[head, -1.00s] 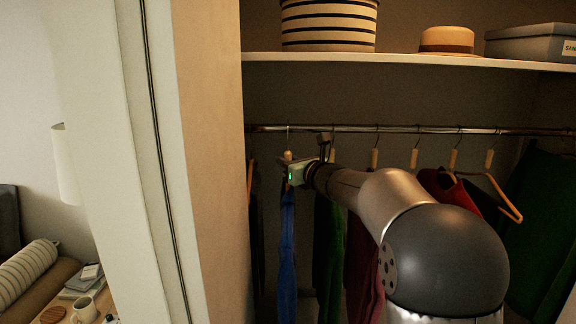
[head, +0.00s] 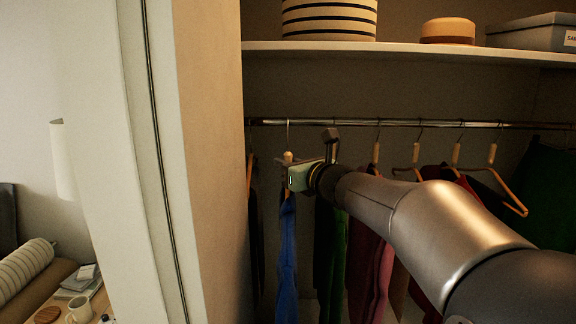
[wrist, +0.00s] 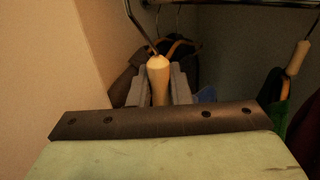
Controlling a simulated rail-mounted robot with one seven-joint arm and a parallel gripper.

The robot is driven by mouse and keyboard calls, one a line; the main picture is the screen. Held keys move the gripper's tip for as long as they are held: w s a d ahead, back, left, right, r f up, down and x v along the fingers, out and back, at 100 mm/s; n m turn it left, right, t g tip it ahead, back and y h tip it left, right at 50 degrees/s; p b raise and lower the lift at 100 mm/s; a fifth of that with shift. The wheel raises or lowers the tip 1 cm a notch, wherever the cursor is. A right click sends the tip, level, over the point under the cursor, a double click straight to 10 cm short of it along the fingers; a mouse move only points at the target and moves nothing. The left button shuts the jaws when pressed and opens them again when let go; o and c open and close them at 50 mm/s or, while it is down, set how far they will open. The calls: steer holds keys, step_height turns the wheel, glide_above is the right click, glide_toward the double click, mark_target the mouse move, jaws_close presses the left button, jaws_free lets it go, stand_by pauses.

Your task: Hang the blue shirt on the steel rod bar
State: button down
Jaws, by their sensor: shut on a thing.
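The blue shirt (head: 288,262) hangs from a hanger with a pale wooden neck (head: 288,157). My gripper (head: 285,170) is shut on that neck, which stands upright between the jaws in the wrist view (wrist: 159,80). The thin metal hook (head: 288,135) rises to the height of the steel rod bar (head: 345,124), near its left end. Whether the hook is over the rod or only in front of it, I cannot tell; its top is outside the wrist view. In the wrist view my gripper body hides most of the shirt.
Several hangers hang along the rod to the right, with green (head: 338,255) and red (head: 370,270) clothes near the shirt. A dark garment (head: 254,220) hangs at the far left by the closet side wall (head: 208,160). A shelf (head: 400,50) runs above.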

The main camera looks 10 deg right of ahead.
steer(key=shift+s+a+b, duration=0.25)
steer(key=shift+s+b, duration=0.15)
steer(key=shift+s, duration=1.1)
steer(key=shift+s+a+b, duration=0.2)
steer(key=shift+s+b, duration=0.15)
steer(key=shift+s, duration=1.15)
steer(key=shift+w+r, duration=0.1)
steer(key=shift+w, duration=0.05)
steer(key=w+p, duration=0.1)
steer(key=w, duration=0.2)
steer(key=w+d+p, duration=0.1)
steer(key=w, duration=0.2)
steer(key=w+p, duration=0.1)
steer(key=w, duration=0.2)
steer(key=shift+w+d, duration=0.2)
steer(key=shift+s, duration=0.1)
